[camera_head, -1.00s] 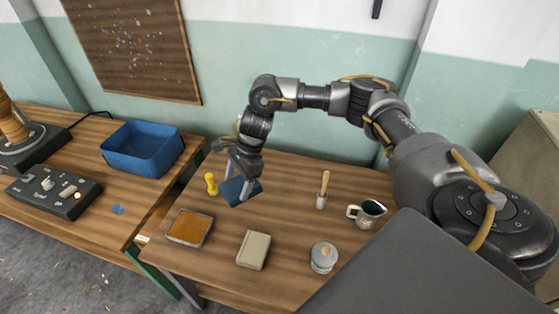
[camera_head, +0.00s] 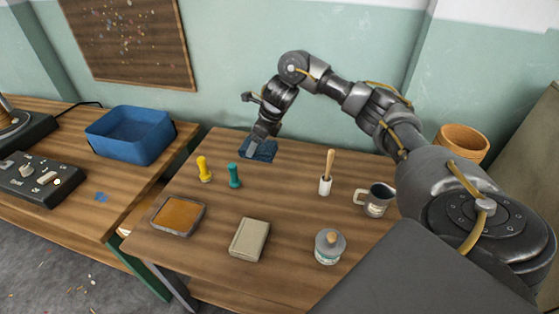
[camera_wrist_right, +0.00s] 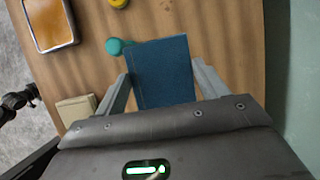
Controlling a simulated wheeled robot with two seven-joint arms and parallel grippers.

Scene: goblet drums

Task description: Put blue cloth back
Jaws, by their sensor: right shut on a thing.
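The blue cloth (camera_head: 264,152) is at the back left of the wooden table in the head view. My right gripper (camera_head: 258,143) is shut on it from above. In the right wrist view the cloth (camera_wrist_right: 162,72) is a flat dark blue rectangle between the two fingers (camera_wrist_right: 162,88). The cloth is at or just above the tabletop; I cannot tell if it touches. My left gripper is not in view.
A yellow-handled stamp (camera_head: 204,169) and a teal one (camera_head: 234,176) stand close by. A blue bin (camera_head: 131,140) sits on the left table.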

